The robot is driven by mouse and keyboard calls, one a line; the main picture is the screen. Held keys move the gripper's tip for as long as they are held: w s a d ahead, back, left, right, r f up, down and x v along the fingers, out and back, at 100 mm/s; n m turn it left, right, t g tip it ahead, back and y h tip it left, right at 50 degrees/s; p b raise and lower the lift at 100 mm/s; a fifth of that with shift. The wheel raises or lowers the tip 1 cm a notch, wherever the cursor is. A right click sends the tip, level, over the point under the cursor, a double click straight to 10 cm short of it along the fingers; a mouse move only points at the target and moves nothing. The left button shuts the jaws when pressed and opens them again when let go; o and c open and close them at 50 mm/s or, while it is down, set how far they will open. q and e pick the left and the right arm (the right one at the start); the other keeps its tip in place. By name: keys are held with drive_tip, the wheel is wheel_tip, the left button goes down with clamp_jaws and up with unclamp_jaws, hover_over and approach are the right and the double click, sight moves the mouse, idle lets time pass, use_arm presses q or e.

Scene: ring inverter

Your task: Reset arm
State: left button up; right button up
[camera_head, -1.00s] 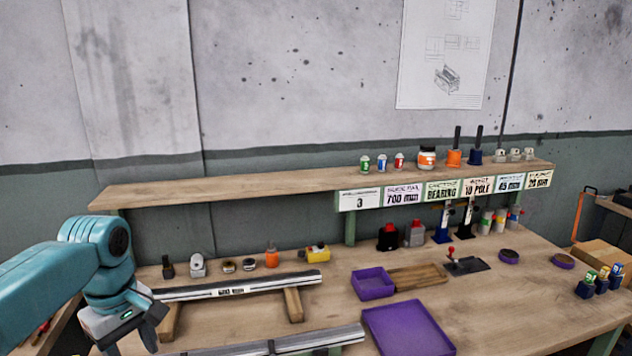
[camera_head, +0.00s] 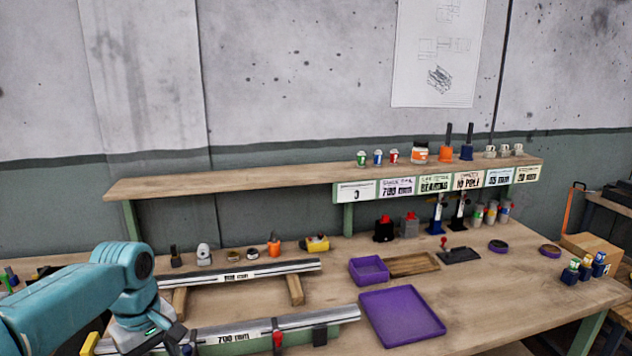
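My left arm comes in from the left side, and its gripper (camera_head: 172,346) hangs low at the bottom left, near the left end of the front metal rail. The fingers are dark, partly behind my wrist and close to the bottom edge, so I cannot tell how far apart they are. My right gripper and arm are out of view.
The wooden workbench (camera_head: 500,290) carries a front rail (camera_head: 300,322), a rear rail (camera_head: 270,272), a purple tray (camera_head: 402,318) and a smaller purple bin (camera_head: 368,268). A shelf (camera_head: 250,178) with small containers runs behind.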

use_arm(q)
drive_tip(key=s+d+f+m+h, duration=0.1)
drive_tip(key=s+d+f+m, duration=0.3)
drive_tip(key=f, duration=0.8)
drive_tip(key=d+f+m+h, duration=0.15)
drive_tip(key=d+f, duration=0.35)
drive_tip(key=f, duration=0.6)
drive_tip(key=s+d+f+m, duration=0.1)
drive_tip(key=s+d+f, duration=0.2)
drive_tip(key=s+f, duration=0.3)
drive_tip(key=s+d+f+m+h, duration=0.1)
drive_tip(key=s+f, duration=0.4)
drive_tip(key=s, duration=0.7)
drive_tip(key=shift+d+f+m, duration=0.4)
drive_tip(key=shift+d+m, duration=0.05)
drive_tip(key=shift+d, duration=0.75)
